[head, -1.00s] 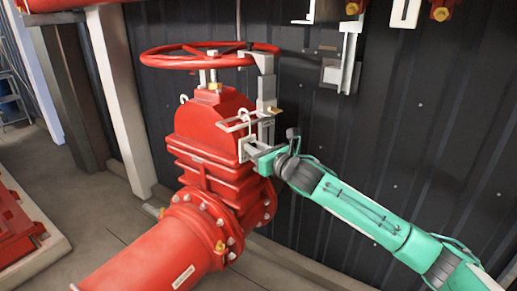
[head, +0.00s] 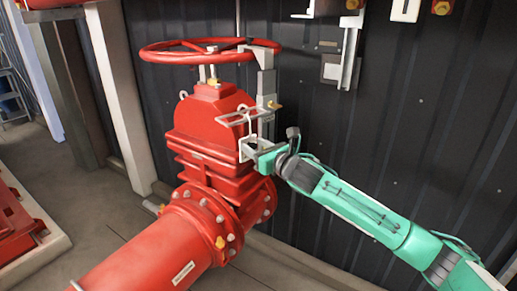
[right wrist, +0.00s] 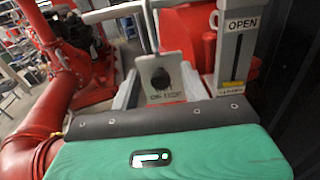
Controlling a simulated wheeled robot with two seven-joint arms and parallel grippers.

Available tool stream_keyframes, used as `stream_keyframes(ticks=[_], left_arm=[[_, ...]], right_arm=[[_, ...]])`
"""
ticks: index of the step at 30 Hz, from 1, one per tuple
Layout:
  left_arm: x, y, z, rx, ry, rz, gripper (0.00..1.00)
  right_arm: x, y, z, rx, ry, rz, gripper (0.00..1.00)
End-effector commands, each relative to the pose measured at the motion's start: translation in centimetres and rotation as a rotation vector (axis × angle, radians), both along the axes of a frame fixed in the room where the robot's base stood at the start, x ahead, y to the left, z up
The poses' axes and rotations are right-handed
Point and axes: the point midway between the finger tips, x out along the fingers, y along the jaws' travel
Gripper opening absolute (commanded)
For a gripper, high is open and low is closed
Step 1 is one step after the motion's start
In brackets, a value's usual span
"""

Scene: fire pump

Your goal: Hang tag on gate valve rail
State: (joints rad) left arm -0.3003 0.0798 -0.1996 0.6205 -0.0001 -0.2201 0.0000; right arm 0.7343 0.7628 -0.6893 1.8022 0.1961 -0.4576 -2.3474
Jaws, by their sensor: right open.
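The red gate valve (head: 207,125) has a thin metal rail (head: 228,117) projecting beside its body. A pale wire hook (head: 246,126) loops at the rail and also shows in the right wrist view (right wrist: 148,28). Below the hook is a grey tag (right wrist: 162,80) with a dark round spot and small lettering. My right gripper (head: 250,149) is open just below the rail. In the right wrist view its two fingers (right wrist: 158,92) stand on either side of the tag. I cannot tell whether either finger touches it. My left gripper is out of view.
A red handwheel (head: 205,51) sits above the valve. A grey post (right wrist: 238,50) marked OPEN stands close to the right of my right gripper. A red flanged pipe (head: 170,252) runs to the front.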

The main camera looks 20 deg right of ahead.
Motion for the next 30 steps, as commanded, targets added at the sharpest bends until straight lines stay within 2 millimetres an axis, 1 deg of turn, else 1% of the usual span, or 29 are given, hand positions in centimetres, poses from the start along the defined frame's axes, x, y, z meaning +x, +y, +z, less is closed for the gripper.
stream_keyframes(ticks=[5, 8, 21, 24, 30], left_arm=[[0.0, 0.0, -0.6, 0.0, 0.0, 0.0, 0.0], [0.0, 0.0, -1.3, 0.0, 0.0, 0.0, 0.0], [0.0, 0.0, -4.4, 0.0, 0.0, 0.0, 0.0], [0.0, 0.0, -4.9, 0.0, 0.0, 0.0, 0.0], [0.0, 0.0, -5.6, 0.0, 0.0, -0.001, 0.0]], right_arm=[[-0.9, -0.4, -0.2, -0.003, -0.001, -0.001, 0.46], [-2.2, -0.9, -0.4, -0.005, -0.001, -0.001, 0.46], [-9.2, -3.5, -0.4, -0.004, 0.0, -0.001, 0.46], [-10.6, -3.9, -0.4, -0.004, 0.0, -0.001, 0.46], [-12.3, -4.6, -0.2, -0.002, -0.001, -0.001, 0.46]])
